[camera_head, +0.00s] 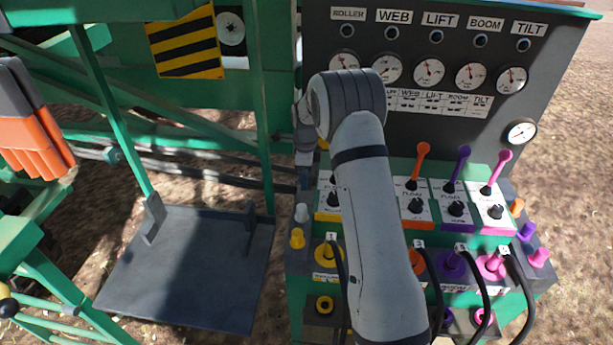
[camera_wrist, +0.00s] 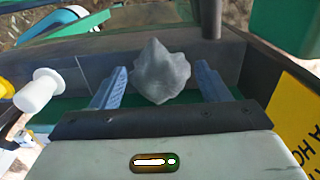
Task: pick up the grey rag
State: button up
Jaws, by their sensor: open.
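The grey rag (camera_wrist: 162,72) shows in the wrist view as a crumpled lump. It lies on a dark and green ledge, against a dark upright surface. My gripper (camera_wrist: 160,88) is open, with one blue-grey finger on each side of the rag. There is a visible gap between the rag and each finger. In the head view my arm covers the spot, and neither the rag nor the gripper fingers can be made out there.
A control panel (camera_head: 440,115) with gauges stands behind my arm. Coloured levers (camera_head: 418,165) and plugs with black hoses (camera_head: 455,262) are to the right. A white knob (camera_wrist: 38,90) is left of the gripper. A dark platform (camera_head: 190,270) lies low at the left.

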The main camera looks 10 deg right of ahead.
jog(key=shift+f, duration=0.2)
jog(key=c, duration=1.1)
jog(key=shift+o, duration=0.2)
jog(key=shift+r, duration=0.1)
notch_tip(320, 180, up, 10)
jog(key=shift+f+b, duration=0.1)
jog(key=shift+b, duration=0.8)
